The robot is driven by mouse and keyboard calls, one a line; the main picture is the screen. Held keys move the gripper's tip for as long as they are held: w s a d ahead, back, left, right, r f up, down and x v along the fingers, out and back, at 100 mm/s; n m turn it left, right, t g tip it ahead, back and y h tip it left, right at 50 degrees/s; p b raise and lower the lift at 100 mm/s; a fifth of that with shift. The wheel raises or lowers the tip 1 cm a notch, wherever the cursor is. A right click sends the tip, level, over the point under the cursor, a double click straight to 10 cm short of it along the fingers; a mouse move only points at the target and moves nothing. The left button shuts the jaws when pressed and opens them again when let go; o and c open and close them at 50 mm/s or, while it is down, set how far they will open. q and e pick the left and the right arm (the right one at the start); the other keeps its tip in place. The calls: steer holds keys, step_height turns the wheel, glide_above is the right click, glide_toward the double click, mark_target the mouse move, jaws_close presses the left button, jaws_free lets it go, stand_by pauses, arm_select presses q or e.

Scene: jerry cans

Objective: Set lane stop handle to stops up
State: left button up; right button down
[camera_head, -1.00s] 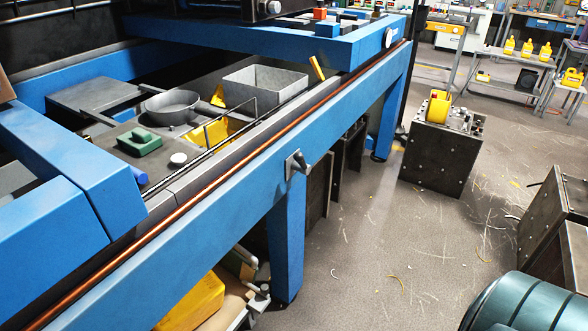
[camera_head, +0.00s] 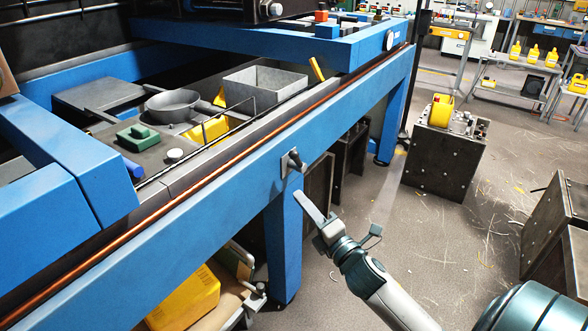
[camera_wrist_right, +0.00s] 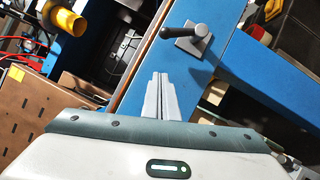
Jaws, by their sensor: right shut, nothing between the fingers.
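The lane stop handle (camera_head: 291,161) is a small grey plate with a short dark lever on the outer face of the blue frame rail (camera_head: 230,195). In the right wrist view the handle (camera_wrist_right: 186,40) shows its square grey plate, with the dark grip pointing left. My right gripper (camera_head: 299,195) is just below the handle in the head view and apart from it. In the right wrist view its two grey fingers (camera_wrist_right: 159,76) are together and empty, over the blue rail. My left gripper is not in view.
A grey bin (camera_head: 266,88), a round pan (camera_head: 172,104) and a green block (camera_head: 138,137) sit inside the blue frame. A dark metal box with a yellow can (camera_head: 441,111) stands on the floor. Open floor lies right of the frame.

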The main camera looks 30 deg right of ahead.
mark_target(294, 160)
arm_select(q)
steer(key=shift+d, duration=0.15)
arm_select(e)
steer(key=shift+w, duration=0.1)
